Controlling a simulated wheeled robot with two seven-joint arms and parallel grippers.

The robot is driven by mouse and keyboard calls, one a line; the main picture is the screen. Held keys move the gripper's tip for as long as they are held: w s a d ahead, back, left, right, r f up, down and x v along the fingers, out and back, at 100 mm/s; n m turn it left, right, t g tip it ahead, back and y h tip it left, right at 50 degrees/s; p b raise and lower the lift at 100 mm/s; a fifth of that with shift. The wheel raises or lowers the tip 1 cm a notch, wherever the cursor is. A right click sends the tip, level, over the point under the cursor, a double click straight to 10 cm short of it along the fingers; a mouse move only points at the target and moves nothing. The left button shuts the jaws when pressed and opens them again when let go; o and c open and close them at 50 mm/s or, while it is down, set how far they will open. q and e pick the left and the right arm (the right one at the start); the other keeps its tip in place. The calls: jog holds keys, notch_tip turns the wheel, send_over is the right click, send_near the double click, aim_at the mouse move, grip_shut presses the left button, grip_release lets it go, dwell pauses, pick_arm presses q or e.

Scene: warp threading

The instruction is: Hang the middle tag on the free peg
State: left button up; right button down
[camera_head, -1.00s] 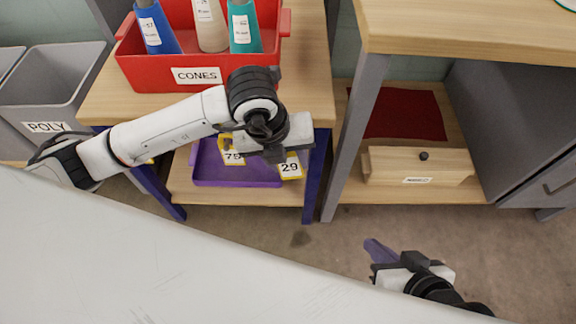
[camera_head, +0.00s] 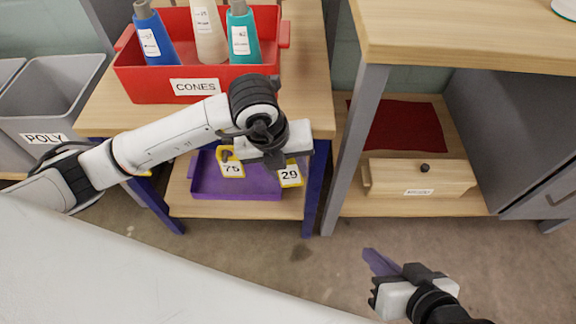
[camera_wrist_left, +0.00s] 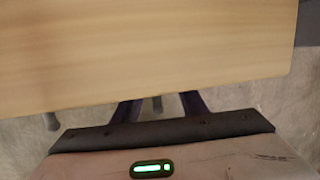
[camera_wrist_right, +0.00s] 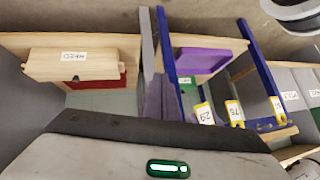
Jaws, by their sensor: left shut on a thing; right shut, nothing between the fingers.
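My left gripper (camera_head: 283,160) is at the front edge of the left table and appears shut on tag 29 (camera_head: 290,176). The tag's top and the fingers are mostly hidden behind the gripper. Tag 75 (camera_head: 231,168), white with a yellow border, hangs just to the left, with a dark peg (camera_head: 227,155) at its top. The right wrist view is upside down and shows tag 29 (camera_wrist_right: 204,114), tag 75 (camera_wrist_right: 235,113) and a third tag (camera_wrist_right: 278,107) along the table front. I cannot make out which peg is free. My right gripper (camera_head: 379,262) is shut and empty, low over the floor.
A red CONES bin (camera_head: 195,85) with three cones stands on the left table. A purple tray (camera_head: 235,188) lies on its lower shelf. A grey POLY bin (camera_head: 45,95) is at the left. The right bench (camera_head: 470,35) holds a wooden box (camera_head: 420,177) below. Floor in front is clear.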

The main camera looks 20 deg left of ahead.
pick_arm(q)
jog(key=o, duration=1.1)
pick_arm(e)
jog(key=shift+w, duration=0.1)
pick_arm(q)
jog(key=shift+r, duration=0.1)
pick_arm(e)
jog(key=shift+r, duration=0.1)
pick_arm(q)
jog(key=shift+r, duration=0.4)
jog(key=p+v, duration=0.3)
jog(key=v, duration=0.6)
jog(key=shift+r, duration=0.2)
pick_arm(e)
jog(key=shift+s+d+r+m+h, duration=0.1)
jog(key=shift+d+m+h, duration=0.1)
jog(key=shift+d, duration=0.3)
jog(key=shift+s+d+r+m+h, duration=0.1)
jog(key=shift+d+m+h, duration=0.1)
jog(key=shift+d, duration=0.3)
pick_arm(q)
jog(key=shift+s+a, duration=0.1)
jog(key=shift+s, duration=0.05)
pick_arm(e)
jog(key=shift+s, duration=0.1)
